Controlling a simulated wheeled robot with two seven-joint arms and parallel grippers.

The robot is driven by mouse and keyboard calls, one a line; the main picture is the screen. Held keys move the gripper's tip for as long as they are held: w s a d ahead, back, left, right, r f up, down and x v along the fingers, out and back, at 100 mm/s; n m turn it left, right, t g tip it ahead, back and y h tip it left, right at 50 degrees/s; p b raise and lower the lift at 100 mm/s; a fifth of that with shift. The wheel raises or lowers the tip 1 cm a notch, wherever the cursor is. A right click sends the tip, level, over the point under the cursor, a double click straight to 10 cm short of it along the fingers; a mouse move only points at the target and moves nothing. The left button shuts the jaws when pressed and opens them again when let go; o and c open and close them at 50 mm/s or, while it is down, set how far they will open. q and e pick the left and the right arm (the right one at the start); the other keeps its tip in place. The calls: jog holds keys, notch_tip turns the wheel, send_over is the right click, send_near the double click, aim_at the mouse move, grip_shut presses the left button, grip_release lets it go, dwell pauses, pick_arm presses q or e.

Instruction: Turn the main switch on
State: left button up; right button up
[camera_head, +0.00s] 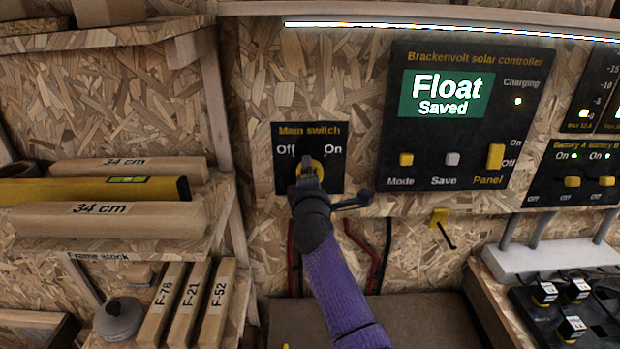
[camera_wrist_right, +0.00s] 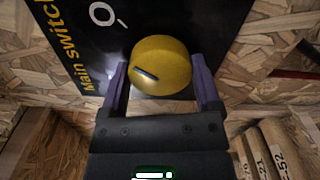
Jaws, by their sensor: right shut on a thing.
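The main switch is a black plate (camera_head: 334,181) on the chipboard wall, lettered "Off" at the left and "On" at the right. Its yellow round knob (camera_wrist_right: 172,55) has a short dark mark on its face. I cannot tell for sure which label the mark points at. My right gripper (camera_wrist_right: 160,72) is shut on the knob, with one finger on each side. In the head view my right gripper (camera_head: 309,173) covers much of the knob (camera_head: 318,169). My left gripper is not in view.
A solar controller panel (camera_head: 470,168) is right of the switch, its screen (camera_head: 446,94) reading "Float Saved". Battery switches (camera_head: 573,182) are farther right. Shelves at left hold "34 cm" pieces (camera_head: 115,219) and a yellow level (camera_head: 80,191). A yellow hook (camera_head: 438,217) is on the wall.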

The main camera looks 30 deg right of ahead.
jog(key=shift+m, duration=1.1)
jog(key=o, duration=1.1)
jog(key=shift+c, duration=0.2)
jog(key=p+v, duration=0.2)
jog(key=v, duration=0.8)
